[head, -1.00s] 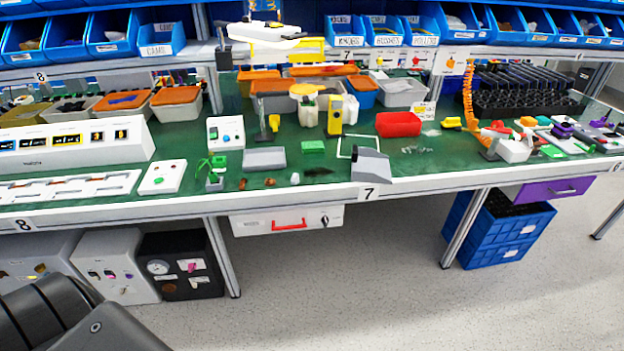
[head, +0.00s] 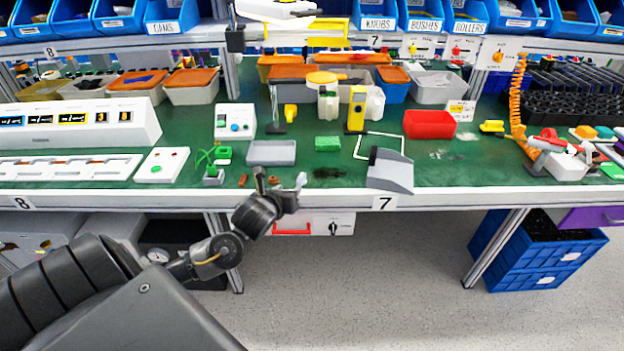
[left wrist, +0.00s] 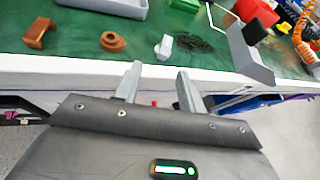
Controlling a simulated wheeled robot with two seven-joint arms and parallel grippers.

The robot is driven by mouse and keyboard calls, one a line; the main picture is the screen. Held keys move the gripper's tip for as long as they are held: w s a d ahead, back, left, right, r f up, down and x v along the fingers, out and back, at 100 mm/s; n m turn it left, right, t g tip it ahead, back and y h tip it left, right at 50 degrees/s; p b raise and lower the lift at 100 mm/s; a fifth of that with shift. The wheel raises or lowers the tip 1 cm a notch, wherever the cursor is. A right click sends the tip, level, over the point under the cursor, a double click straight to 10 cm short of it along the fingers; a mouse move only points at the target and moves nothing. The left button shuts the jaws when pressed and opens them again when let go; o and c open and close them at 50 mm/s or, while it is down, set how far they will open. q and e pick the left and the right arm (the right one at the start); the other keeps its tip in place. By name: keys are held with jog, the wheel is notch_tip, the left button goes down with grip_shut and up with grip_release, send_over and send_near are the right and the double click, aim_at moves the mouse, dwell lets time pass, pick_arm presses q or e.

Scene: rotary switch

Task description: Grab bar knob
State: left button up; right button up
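A black bar-shaped knob (head: 333,228) sits upright on the front of a white box (head: 345,217) under the bench, right of a red handle (head: 292,229). The knob is small and I cannot make out its exact setting. My left gripper (head: 280,182) is at the bench's front edge, up and left of the knob. Its two fingers are apart and empty in the left wrist view (left wrist: 157,82), pointing toward the bench edge. The gripper hides part of the white box. I cannot make out the knob in the left wrist view.
The green bench (head: 460,173) holds brown parts (left wrist: 113,42), a small white piece (left wrist: 163,47), a grey tray (head: 272,152) and a grey wedge-shaped block (head: 390,172) at its edge. Blue crates (head: 540,262) stand below at right. The floor before the bench is clear.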

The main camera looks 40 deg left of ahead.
aim_at(301, 177)
pick_arm(q)
jog(key=w+m, duration=0.2)
jog(key=w, duration=0.2)
jog(key=shift+w+a+p, duration=0.1)
jog(key=shift+w+p, duration=0.2)
jog(key=shift+w, duration=0.1)
jog(key=shift+w+a+f, duration=0.1)
jog(key=shift+w+f, duration=0.15)
jog(key=shift+w, duration=0.05)
jog(key=shift+a, duration=0.1)
jog(key=shift+w+a+f, duration=0.1)
jog(key=shift+w+a, duration=0.05)
jog(key=shift+w, duration=0.1)
jog(key=x, duration=0.2)
jog(key=p+x, duration=0.1)
jog(key=shift+w+a+f, duration=0.2)
jog(key=shift+a, duration=0.15)
jog(key=shift+w+a+f, duration=0.15)
jog(key=shift+w+f, duration=0.1)
jog(key=shift+w, duration=0.2)
jog(key=shift+t, duration=0.3)
jog(key=shift+c, duration=0.8)
jog(key=c, duration=0.5)
grip_shut()
pick_arm(e)
jog(key=shift+s+a+r, duration=0.15)
jog(key=shift+a+r, duration=0.15)
jog(key=shift+a, duration=0.2)
